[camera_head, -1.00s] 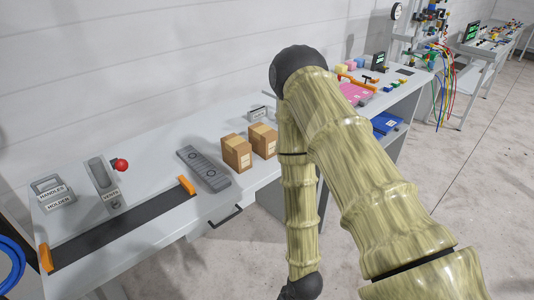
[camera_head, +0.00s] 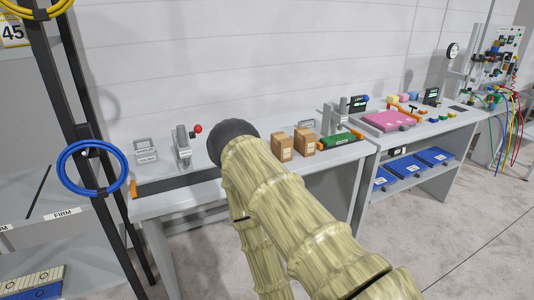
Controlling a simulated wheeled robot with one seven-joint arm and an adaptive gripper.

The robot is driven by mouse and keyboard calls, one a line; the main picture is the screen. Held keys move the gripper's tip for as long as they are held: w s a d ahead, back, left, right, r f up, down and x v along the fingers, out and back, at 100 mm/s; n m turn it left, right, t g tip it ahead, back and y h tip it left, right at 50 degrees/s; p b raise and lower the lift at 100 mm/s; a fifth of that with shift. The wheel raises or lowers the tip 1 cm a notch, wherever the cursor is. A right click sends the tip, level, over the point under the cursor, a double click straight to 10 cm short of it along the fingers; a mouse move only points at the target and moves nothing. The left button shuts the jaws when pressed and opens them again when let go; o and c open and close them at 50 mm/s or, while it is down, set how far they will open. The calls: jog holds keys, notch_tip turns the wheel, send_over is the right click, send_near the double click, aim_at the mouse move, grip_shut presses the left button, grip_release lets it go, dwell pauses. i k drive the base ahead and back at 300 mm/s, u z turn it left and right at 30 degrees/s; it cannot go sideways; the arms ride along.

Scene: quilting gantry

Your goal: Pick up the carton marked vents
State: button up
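Two brown cartons stand upright side by side on the grey bench: a left carton (camera_head: 281,147) and a right carton (camera_head: 303,142). Each has a pale label on its front, too small to read, so I cannot tell which is marked vents. My arm crosses the middle of the view in front of the bench, its dark elbow just left of the cartons. My gripper is out of view.
Left on the bench are a grey holder (camera_head: 146,150), a grey stand (camera_head: 182,147) beside a red knob (camera_head: 197,129), and a dark strip (camera_head: 178,183). A rack with a blue coil (camera_head: 92,168) stands left. A pink panel (camera_head: 387,120) lies on the right bench.

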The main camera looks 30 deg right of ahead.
aim_at(305, 141)
jog(key=u, duration=0.45)
jog(key=k, duration=0.15)
jog(key=z, duration=1.45)
jog(key=i, duration=1.25)
jog(key=u, duration=0.15)
